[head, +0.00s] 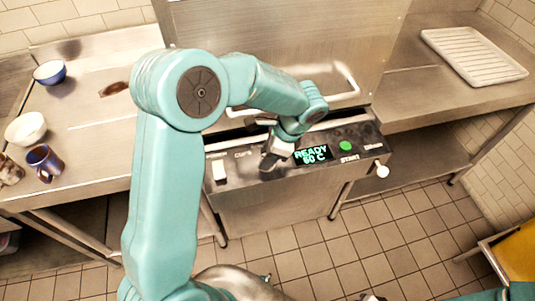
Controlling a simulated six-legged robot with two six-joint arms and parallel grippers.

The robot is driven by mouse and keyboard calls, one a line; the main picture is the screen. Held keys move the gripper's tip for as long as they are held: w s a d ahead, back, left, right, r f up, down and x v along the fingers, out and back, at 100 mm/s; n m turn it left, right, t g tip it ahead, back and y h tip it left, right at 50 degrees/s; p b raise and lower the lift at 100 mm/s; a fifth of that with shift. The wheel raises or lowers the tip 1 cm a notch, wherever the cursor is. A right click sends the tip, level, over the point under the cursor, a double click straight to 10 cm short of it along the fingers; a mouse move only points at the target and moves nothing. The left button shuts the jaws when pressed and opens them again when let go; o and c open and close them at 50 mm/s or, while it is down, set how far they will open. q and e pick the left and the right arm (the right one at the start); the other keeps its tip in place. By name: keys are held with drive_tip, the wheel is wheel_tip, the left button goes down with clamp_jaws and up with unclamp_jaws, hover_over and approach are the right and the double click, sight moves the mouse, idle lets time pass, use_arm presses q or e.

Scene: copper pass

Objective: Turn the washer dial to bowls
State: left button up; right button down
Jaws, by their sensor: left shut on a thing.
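The washer (265,205) is a steel machine with a dark control panel on its front. My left gripper (272,160) reaches down to the panel and is shut on the washer dial, which the fingers mostly hide. A label that seems to read "CUPS" (243,154) is just left of the gripper. The dial's pointer and the bowls label cannot be made out. A green display (311,155) right of the gripper reads "READY 60 C". A small grey tip at the bottom edge may be my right gripper (372,297); its fingers cannot be read.
A green start button (345,146) and a white switch (219,170) are on the panel. A blue bowl (50,72), a white bowl (26,129) and mugs (45,162) stand on the left counter. A white rack (473,55) lies right.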

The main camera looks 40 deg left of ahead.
use_arm(q)
drive_tip(key=m+t, duration=0.1)
drive_tip(key=m, duration=0.3)
drive_tip(key=shift+s+d+m+t, duration=0.1)
drive_tip(key=shift+d+m+t, duration=0.05)
drive_tip(key=shift+m+t, duration=0.2)
drive_tip(key=shift+s+m+t+b, duration=0.15)
drive_tip(key=shift+m+t, duration=0.35)
drive_tip(key=shift+m, duration=0.75)
drive_tip(key=shift+w+m+t+b, duration=0.15)
drive_tip(key=shift+m+t, duration=0.3)
drive_tip(key=shift+m, duration=0.75)
drive_tip(key=shift+s+f, duration=0.1)
drive_tip(key=shift+s, duration=0.05)
drive_tip(key=o, duration=1)
drive_tip(key=shift+d, duration=0.1)
